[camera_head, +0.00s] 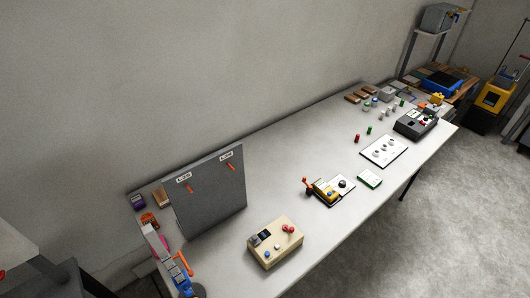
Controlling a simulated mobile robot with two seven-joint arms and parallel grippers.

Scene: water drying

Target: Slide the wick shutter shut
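I cannot tell for certain which thing is the wick shutter. A dark grey upright panel (211,205) stands at the near left of the long table (290,160). It bears two small white labels and two orange-red pegs or handles. A beige box (275,245) with a dark window, a red-topped lever and small knobs stands right of the panel, near the front edge. A yellow and black device (327,191) with an orange-red lever stands farther along. Neither of my grippers is in view.
A blue and orange device (181,272) stands at the table's near left end. Small bottles and blocks crowd the far end. Mid-table is clear.

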